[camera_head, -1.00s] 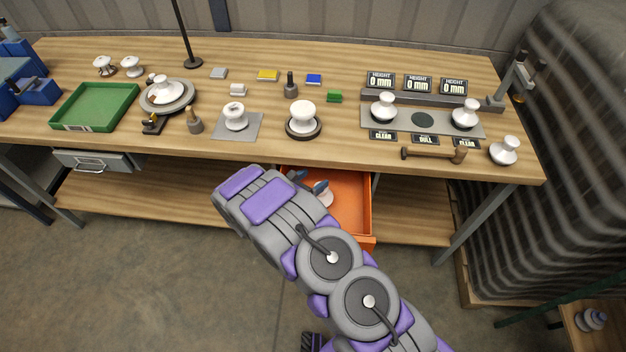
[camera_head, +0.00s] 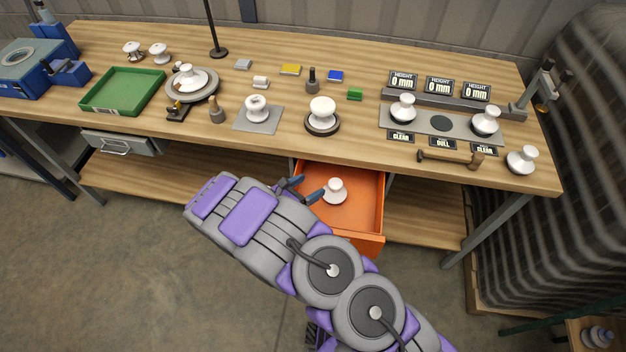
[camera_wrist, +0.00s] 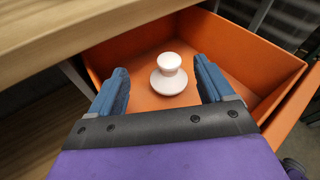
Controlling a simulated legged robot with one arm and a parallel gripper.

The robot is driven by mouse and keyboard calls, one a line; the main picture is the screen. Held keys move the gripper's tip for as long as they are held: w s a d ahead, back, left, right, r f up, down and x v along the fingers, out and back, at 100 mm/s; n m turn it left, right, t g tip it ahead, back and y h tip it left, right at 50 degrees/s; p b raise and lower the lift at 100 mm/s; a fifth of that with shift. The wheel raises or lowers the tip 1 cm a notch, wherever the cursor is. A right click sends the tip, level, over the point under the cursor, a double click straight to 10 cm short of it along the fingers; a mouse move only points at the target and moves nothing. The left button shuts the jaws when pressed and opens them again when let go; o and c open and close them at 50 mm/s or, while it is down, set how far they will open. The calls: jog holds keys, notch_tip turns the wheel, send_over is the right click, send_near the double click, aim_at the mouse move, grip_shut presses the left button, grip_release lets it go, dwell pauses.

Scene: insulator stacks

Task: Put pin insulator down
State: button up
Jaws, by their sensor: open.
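A white pin insulator (camera_head: 335,191) stands upright on the floor of the open orange drawer (camera_head: 362,215). It also shows in the wrist view (camera_wrist: 170,76), beyond and between my fingertips. My gripper (camera_head: 306,190) is open at the drawer's left side, and its blue fingers are apart from the insulator in the head view. In the wrist view my gripper (camera_wrist: 163,85) has both blue fingers spread wide with nothing between their pads.
The wooden bench top (camera_head: 340,147) overhangs the drawer. Other white insulators stand on it, including one on a dark round base (camera_head: 322,115). A green tray (camera_head: 122,92) and a hammer (camera_head: 450,158) lie there too. The drawer floor around the insulator is clear.

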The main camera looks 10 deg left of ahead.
jog(key=s+d+r+m+g+h, duration=0.1)
jog(key=s+d+r+m+g, duration=0.15)
jog(key=d+r+m, duration=0.4)
jog(key=s+d+r+m+g+h, duration=0.1)
jog(key=s+d+r+m+g, duration=0.2)
jog(key=d+r, duration=0.5)
jog(key=s+d+r+m+g, duration=0.1)
jog(key=d+r+m+g, duration=0.4)
jog(key=d, duration=0.4)
jog(key=s+d+r+m+g+y, duration=0.1)
jog(key=s+d+r+m+y, duration=0.15)
jog(key=s, duration=0.35)
jog(key=s+d+r+m+g+y, duration=0.1)
jog(key=s+d+r+m+g, duration=0.1)
jog(key=s+m, duration=0.3)
jog(key=s+d+r+m+g+y, duration=0.1)
jog(key=s+d+r+m+y, duration=0.15)
jog(key=s, duration=0.45)
jog(key=s+a+r+m+t+y, duration=0.1)
jog(key=s+a+m+y, duration=0.4)
jog(key=s, duration=0.6)
jog(key=shift+a+r, duration=0.3)
jog(key=shift+r, duration=0.35)
jog(key=shift+m, duration=0.25)
